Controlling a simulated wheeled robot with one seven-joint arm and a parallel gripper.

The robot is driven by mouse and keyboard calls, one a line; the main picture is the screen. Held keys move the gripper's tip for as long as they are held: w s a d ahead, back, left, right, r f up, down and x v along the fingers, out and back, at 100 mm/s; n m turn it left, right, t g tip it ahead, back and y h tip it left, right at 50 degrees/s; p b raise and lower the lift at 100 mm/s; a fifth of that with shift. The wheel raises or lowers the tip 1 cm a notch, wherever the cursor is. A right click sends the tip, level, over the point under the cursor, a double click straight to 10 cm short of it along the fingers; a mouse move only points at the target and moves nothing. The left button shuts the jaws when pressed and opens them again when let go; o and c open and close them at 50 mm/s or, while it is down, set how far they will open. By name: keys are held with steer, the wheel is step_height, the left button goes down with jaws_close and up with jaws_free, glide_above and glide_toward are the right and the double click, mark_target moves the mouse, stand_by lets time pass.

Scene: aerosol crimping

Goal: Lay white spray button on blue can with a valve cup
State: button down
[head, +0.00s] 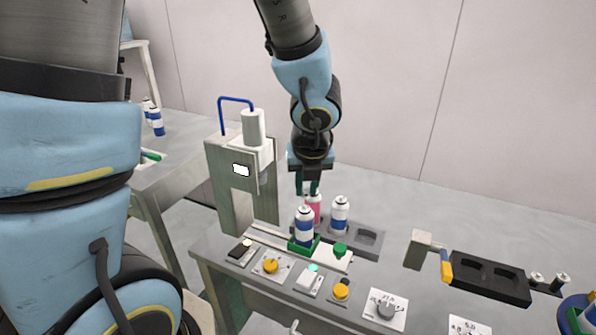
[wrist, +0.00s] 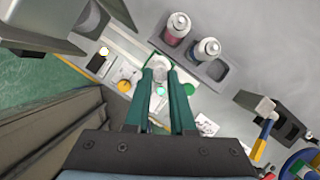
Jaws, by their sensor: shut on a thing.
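A blue-and-white can (head: 304,227) stands upright in a green holder (head: 292,246) on the press slide. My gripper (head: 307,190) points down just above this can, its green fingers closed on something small. In the wrist view, a pale piece, which looks like the white spray button (wrist: 159,68), shows between the fingertips (wrist: 160,72). It is mostly hidden, and I cannot tell whether it touches the can. The can's valve cup is too small to make out.
A pink can (head: 314,207) and another blue can (head: 340,215) stand in a grey tray (head: 368,240) close behind. The crimping press (head: 228,165) stands to the left. Knobs and buttons line the front. A black tray (head: 490,278) lies to the right.

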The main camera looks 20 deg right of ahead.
mark_target(306, 193)
steer(key=shift+w+f, duration=0.1)
steer(key=shift+w, duration=0.3)
steer(key=shift+f+b, duration=1.5)
steer(key=shift+b, duration=0.1)
steer(key=shift+f, duration=0.1)
stand_by(0.5)
steer(key=c, duration=0.7)
jaws_free()
steer(key=shift+r, duration=0.2)
step_height(306, 193, up, 10)
steer(key=p, duration=1)
steer(key=shift+r, duration=0.85)
